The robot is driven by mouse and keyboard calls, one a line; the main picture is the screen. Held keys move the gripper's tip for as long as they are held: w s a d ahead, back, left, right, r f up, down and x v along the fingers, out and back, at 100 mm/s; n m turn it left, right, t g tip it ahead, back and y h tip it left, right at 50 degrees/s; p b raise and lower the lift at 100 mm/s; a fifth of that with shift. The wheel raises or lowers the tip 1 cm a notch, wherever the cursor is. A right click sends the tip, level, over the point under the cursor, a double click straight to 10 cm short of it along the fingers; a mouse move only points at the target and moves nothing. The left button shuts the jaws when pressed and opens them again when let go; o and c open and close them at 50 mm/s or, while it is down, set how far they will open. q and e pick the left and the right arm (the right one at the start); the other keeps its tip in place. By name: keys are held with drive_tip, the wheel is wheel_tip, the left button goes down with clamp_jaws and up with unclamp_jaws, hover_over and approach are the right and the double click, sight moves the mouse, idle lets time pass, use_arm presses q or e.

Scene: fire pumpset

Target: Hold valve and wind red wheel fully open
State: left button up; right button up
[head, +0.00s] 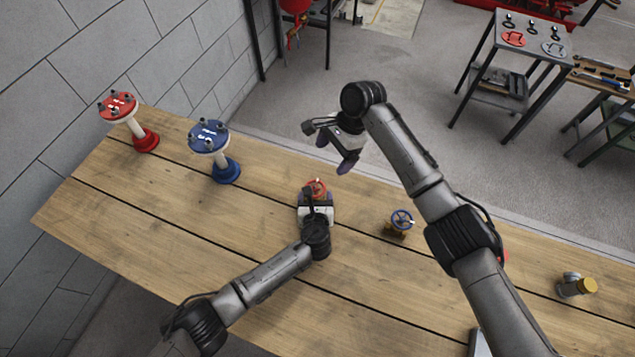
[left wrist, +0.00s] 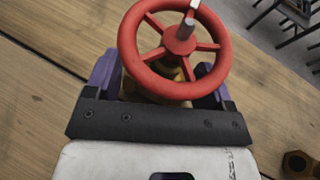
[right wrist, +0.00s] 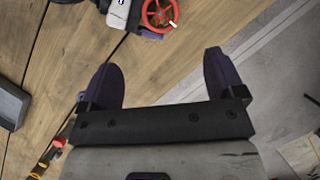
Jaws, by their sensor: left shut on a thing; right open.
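The valve with the red wheel stands on the wooden table. Its red wheel (head: 316,187) shows just beyond my left gripper in the head view, and large in the left wrist view (left wrist: 174,50). My left gripper (head: 316,198) is shut on the brass valve body (left wrist: 160,88) below the wheel, one purple finger on each side. The wheel also shows at the top of the right wrist view (right wrist: 160,14). My right gripper (head: 337,155) is open and empty, up and to the right of the wheel in the head view. Its two purple fingers are apart (right wrist: 163,80).
A blue-wheeled valve (head: 401,221) stands right of the red one. A red stand (head: 144,140) and a blue stand (head: 225,172) are at the table's left end. A brass-capped fitting (head: 577,286) lies at the right. Bare table (head: 265,205) surrounds the left gripper.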

sight(316, 186)
drive_tip(key=x, duration=1.2)
drive_tip(key=c, duration=0.9)
